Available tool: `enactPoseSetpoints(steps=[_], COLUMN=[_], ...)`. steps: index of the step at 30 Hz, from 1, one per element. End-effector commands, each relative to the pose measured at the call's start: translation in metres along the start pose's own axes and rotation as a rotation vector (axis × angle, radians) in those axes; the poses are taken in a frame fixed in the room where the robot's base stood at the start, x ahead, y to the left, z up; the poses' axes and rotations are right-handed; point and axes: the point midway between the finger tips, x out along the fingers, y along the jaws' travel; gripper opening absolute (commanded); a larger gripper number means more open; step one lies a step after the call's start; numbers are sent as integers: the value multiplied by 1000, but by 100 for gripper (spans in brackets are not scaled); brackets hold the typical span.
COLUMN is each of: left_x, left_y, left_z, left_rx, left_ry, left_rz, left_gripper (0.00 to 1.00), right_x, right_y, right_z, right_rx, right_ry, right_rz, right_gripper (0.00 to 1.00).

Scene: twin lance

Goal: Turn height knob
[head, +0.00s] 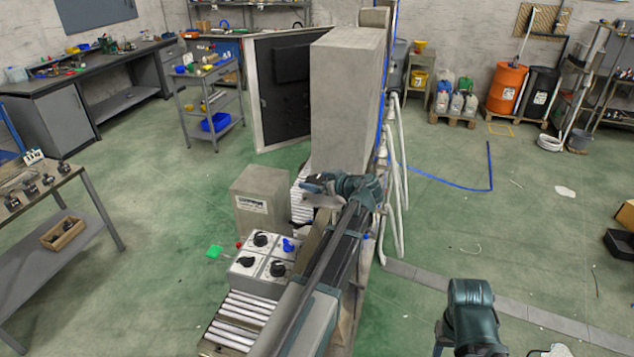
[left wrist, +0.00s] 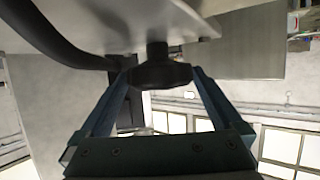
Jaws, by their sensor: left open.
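A dark round knob (left wrist: 160,76) on a short stem shows in the left wrist view, against a pale metal plate (left wrist: 175,22). My left gripper (left wrist: 161,84) is open, with one finger on each side of this knob. I cannot tell whether the fingers touch it. In the head view my left gripper (head: 314,187) is at the end of the teal arm, beside the tall grey machine housing. That knob cannot be made out in the head view, and no label on it can be read. My right gripper is out of view.
A control box (head: 243,263) with several black knobs and a blue one stands near a roller conveyor (head: 238,318). A grey box (head: 262,204) stands behind it. White hoses (head: 393,190) hang right of the machine. Green floor is open to the left and right.

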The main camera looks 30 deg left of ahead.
Motion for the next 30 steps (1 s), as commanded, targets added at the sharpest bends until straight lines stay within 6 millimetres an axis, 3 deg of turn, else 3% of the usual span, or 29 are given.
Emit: enactPoseSetpoints(steps=[2, 14, 23, 30], left_x=[0, 0, -1, -1], left_y=[0, 0, -3, -6], left_z=[0, 0, 0, 0], left_rx=[0, 0, 19, 82], left_ry=[0, 0, 0, 1], left_rz=[0, 0, 49, 203], left_gripper=[100, 32, 32, 32], right_x=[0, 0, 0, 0], right_y=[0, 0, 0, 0], right_z=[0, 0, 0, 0], right_rx=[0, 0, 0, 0], right_ry=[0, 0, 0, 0], right_rz=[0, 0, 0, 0], right_gripper=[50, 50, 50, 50])
